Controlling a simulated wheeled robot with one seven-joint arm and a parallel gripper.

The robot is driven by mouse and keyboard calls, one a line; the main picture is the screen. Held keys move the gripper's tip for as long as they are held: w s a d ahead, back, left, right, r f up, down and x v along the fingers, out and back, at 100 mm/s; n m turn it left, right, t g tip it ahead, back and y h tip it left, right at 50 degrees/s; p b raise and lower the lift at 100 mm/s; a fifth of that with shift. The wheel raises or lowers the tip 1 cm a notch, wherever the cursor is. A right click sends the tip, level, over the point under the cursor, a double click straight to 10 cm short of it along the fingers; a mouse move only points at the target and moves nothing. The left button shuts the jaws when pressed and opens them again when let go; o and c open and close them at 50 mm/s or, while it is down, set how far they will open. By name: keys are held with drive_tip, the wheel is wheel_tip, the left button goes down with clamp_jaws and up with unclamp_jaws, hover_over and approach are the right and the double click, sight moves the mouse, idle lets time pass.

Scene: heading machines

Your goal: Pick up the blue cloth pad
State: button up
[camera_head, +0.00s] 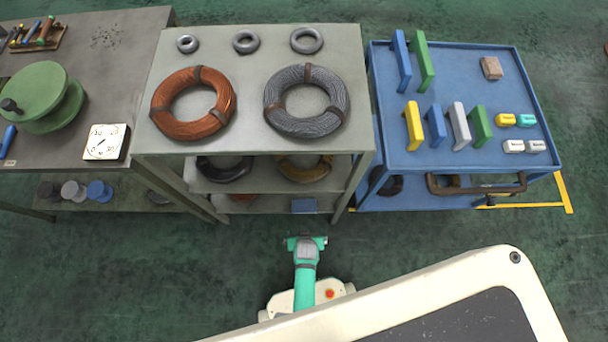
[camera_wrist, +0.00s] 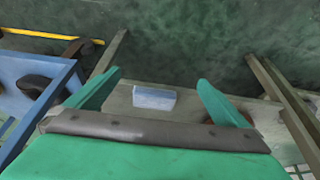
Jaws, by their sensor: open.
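The blue cloth pad (camera_head: 303,206) lies on the lowest shelf of the grey rack, near its front edge and right of centre. In the wrist view the pad (camera_wrist: 153,98) is a small pale blue block ahead of my fingers, within the gap between them. My gripper (camera_head: 306,239) is in front of the rack, just below the pad in the head view. The gripper appears apart from the pad.
The grey rack (camera_head: 250,42) holds wire coils on its top and shelves, such as a copper coil (camera_head: 225,104). Its legs and upper shelves border the pad's space. A blue cart (camera_head: 455,75) stands at right, a workbench (camera_head: 130,60) at left. The green floor (camera_head: 160,270) in front is mostly clear.

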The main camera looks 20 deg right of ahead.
hover_over(304, 205)
drive_tip(key=s, duration=0.3)
drive_tip(key=shift+w+a+f, duration=0.1)
drive_tip(key=shift+w+a, duration=0.15)
drive_tip(key=shift+a, duration=0.05)
drive_tip(key=shift+x, duration=2.35)
drive_tip(key=shift+s, duration=0.1)
drive_tip(key=shift+c, duration=0.6)
drive_tip(key=c, duration=0.8)
